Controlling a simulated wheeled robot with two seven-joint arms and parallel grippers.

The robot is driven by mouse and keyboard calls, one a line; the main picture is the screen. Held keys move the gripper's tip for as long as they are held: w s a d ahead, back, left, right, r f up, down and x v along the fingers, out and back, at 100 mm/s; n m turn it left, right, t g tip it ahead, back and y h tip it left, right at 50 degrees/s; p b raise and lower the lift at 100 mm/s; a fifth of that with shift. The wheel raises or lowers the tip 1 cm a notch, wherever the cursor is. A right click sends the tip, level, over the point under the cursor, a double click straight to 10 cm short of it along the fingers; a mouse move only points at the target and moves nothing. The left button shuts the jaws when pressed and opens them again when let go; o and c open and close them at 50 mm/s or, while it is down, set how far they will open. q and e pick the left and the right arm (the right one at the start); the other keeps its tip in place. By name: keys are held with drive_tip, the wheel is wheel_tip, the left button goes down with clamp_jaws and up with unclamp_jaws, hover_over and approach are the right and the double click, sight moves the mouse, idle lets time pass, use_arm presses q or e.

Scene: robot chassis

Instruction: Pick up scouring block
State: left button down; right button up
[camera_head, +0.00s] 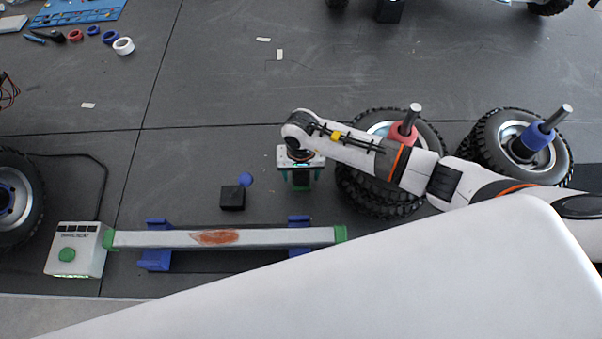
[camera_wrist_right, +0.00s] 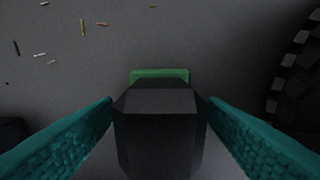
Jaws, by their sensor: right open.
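The scouring block looks like the black block with a green strip at its far edge (camera_wrist_right: 160,128) in the middle of the right wrist view. My left gripper is not in view.
A grey bar with a rusty patch (camera_head: 275,237) lies on blue supports (camera_head: 156,260). A white box with a green button (camera_head: 78,250) stands at its left end. A black box with a blue knob (camera_head: 232,198) is left of my gripper.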

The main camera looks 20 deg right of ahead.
drive_tip(key=c, duration=1.1)
wheel_tip(320, 180, up, 10)
drive_tip(key=shift+r+b, duration=0.1)
drive_tip(key=shift+b, duration=1.1)
